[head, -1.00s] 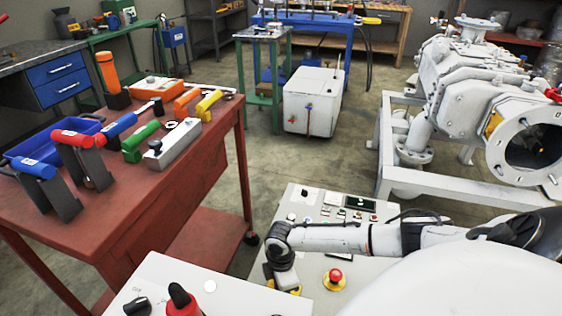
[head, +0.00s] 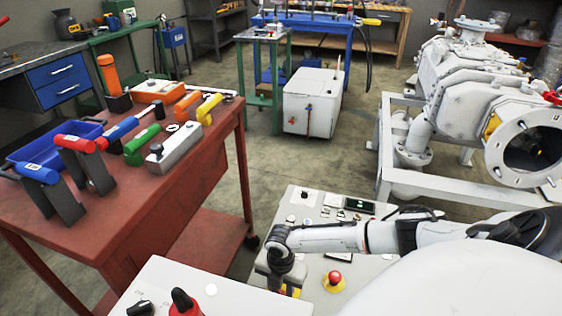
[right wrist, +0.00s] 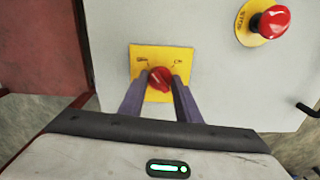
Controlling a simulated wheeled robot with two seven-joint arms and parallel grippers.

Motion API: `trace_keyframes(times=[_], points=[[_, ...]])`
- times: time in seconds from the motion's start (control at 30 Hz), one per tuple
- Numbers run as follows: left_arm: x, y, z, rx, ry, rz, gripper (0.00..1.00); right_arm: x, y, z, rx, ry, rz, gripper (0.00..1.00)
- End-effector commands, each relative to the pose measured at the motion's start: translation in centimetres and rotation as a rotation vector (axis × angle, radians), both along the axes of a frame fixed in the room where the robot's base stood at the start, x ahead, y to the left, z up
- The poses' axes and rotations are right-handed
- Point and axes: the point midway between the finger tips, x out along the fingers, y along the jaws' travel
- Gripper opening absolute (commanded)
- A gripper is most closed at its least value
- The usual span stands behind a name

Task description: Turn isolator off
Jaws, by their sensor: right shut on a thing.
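The isolator is a red rotary knob (right wrist: 160,79) on a yellow plate (right wrist: 143,56), set in a pale control panel (right wrist: 215,80). In the right wrist view my right gripper (right wrist: 161,84) has its two fingers on either side of the red knob and is shut on it. The label text on the plate is too small to read. In the head view my right arm reaches in from the right over the panel (head: 312,212), and my right gripper (head: 284,277) points down at its left part. The knob is hidden there. My left gripper is not in view.
A red emergency button (head: 335,278) on a yellow ring sits right of the gripper. A nearer box (head: 230,296) carries a black knob and a red-topped knob. A red table (head: 215,165) with several tools stands left. A vacuum machine (head: 470,75) stands at the back right.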

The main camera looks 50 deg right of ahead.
Motion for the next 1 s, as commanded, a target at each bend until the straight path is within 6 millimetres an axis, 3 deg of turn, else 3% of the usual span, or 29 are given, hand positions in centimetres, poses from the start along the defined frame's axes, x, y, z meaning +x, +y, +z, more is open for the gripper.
trace_keyframes(times=[0.77, 0.8, 0.9, 1.0], points=[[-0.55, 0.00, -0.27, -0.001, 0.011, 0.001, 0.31, -0.04, 0.07, 0.01, 0.001, 0.000, 0.107, 0.08], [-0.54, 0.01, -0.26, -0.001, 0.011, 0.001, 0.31, -0.04, 0.06, 0.01, 0.001, 0.000, 0.107, 0.34], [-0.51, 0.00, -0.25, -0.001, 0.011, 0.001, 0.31, -0.04, 0.06, 0.01, 0.001, 0.000, 0.106, 0.49], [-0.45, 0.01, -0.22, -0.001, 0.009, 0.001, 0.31, -0.03, 0.05, 0.00, 0.001, 0.000, 0.106, 0.49]])
